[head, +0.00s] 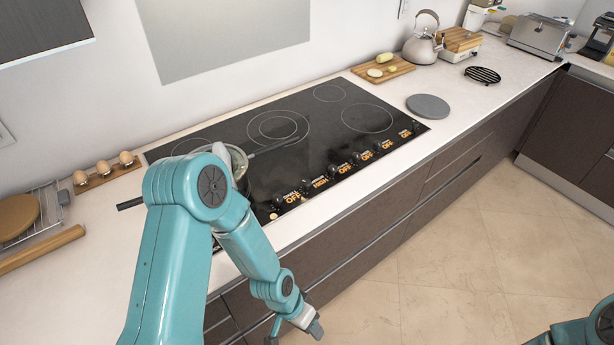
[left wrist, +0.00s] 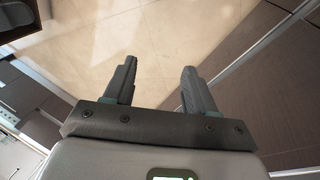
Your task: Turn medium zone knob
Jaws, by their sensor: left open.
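A black glass cooktop (head: 320,130) is set into the white counter. A row of black knobs with small orange labels, one of them this knob (head: 333,170), runs along its front right edge. Most labels appear to read OFF and one appears to read HIGH. I cannot tell which is the medium zone knob. My left gripper (head: 296,328) hangs low in front of the drawers, below and apart from the knobs. In the left wrist view its two fingers (left wrist: 159,68) are spread with nothing between them. My right gripper is out of view.
A pot (head: 240,160) on the cooktop's left is partly hidden by my left arm. Eggs in a wooden holder (head: 107,172) stand at left. A grey round plate (head: 428,106), cutting board (head: 383,70) and kettle (head: 422,45) are farther right. The tiled floor (head: 470,250) is clear.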

